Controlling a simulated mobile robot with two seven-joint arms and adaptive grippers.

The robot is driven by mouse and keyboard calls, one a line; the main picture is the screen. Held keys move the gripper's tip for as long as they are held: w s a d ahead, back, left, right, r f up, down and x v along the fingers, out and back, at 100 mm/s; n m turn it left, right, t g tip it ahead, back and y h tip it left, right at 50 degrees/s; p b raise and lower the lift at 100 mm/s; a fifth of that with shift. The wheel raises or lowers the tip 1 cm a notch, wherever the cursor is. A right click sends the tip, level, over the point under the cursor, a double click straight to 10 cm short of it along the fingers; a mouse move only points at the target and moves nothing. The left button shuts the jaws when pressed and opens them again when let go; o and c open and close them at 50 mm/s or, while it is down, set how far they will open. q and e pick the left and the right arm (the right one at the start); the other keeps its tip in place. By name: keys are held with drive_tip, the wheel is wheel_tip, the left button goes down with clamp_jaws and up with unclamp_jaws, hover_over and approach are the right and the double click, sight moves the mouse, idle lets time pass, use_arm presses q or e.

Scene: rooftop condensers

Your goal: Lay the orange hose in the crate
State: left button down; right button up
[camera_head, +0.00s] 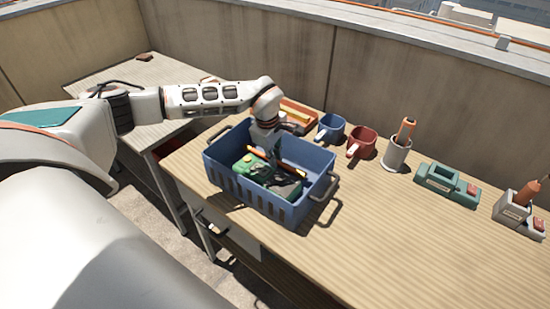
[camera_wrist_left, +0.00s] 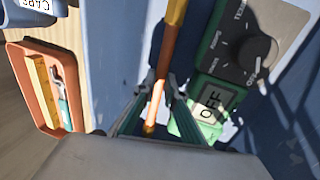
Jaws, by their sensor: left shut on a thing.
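The blue crate (camera_head: 315,198) stands on the wooden bench, and its blue inside fills much of the left wrist view (camera_wrist_left: 112,62). My left gripper (camera_head: 276,158) reaches down into the crate from above. In the left wrist view its fingers (camera_wrist_left: 159,92) are shut on the orange hose (camera_wrist_left: 171,42), a thin straight length. In the head view the hose (camera_head: 262,158) slants within the crate's outline, above the other contents. I cannot tell whether it touches them. My right gripper is out of view.
A green meter (camera_wrist_left: 230,60) lies in the crate beside the hose. Behind the crate are an orange tray (camera_head: 300,112), a blue mug (camera_head: 331,127) and a red mug (camera_head: 362,141). A grey cup (camera_head: 396,154) and a green device (camera_head: 447,184) stand right. The front right bench is clear.

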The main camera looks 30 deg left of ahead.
use_arm(q)
drive_tip(key=shift+f, duration=0.1)
drive_tip(key=c, duration=2.4)
unclamp_jaws()
drive_tip(key=shift+o, duration=0.2)
drive_tip(key=shift+r, duration=0.25)
wheel_tip(320, 180, up, 12)
drive_tip(key=s+p, duration=0.1)
drive_tip(key=s, duration=0.1)
drive_tip(key=shift+s+f, duration=0.2)
drive_tip(key=shift+f, duration=0.05)
